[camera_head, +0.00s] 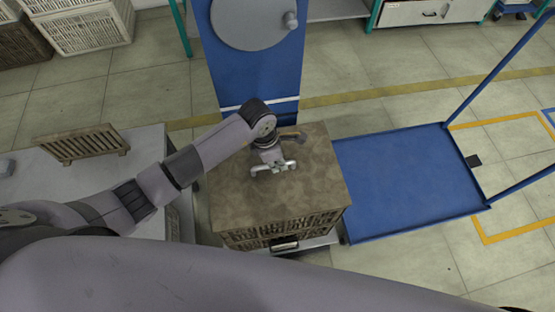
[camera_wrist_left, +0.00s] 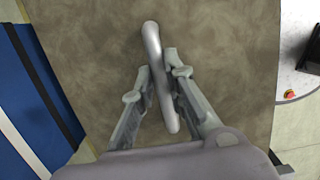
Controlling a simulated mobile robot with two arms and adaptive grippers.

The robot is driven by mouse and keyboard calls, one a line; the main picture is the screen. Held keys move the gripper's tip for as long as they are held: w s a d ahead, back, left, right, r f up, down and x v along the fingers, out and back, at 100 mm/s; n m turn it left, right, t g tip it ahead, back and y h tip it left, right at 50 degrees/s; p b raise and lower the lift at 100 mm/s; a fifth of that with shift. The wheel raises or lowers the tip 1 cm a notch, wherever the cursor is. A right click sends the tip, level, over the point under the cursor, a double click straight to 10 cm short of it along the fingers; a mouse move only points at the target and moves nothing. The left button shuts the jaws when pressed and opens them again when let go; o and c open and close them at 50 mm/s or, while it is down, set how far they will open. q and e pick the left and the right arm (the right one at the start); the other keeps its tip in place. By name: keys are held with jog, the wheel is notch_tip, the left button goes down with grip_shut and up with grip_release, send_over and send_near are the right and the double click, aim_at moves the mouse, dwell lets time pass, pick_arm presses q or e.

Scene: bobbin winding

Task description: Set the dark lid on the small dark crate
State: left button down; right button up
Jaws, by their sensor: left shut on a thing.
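The lid (camera_head: 300,180) is a brown, mottled square panel seen from above. It lies over a small dark crate (camera_head: 285,228), whose slatted front wall shows below the lid's near edge. I cannot tell whether the lid rests fully on the rim. My left gripper (camera_head: 274,168) is above the middle of the lid. In the left wrist view its fingers (camera_wrist_left: 158,88) are shut on the lid's grey bar handle (camera_wrist_left: 153,45), with the brown lid surface (camera_wrist_left: 90,40) below. The crate's inside is hidden. My right gripper is not in view.
A grey table (camera_head: 30,195) at the left bears a slatted wooden piece (camera_head: 80,143). A blue platform cart (camera_head: 405,180) stands empty at the right. A blue panel with a round grey disc (camera_head: 255,20) rises behind. Light crates (camera_head: 85,28) stand at the back left.

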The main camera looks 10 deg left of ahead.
pick_arm(q)
jog(key=c, duration=1.5)
grip_release()
jog(key=shift+c, duration=0.2)
jog(key=shift+r, duration=0.2)
jog(key=w+v, duration=0.1)
jog(key=v, duration=1)
jog(key=shift+s+r, duration=0.35)
jog(key=shift+s, duration=0.1)
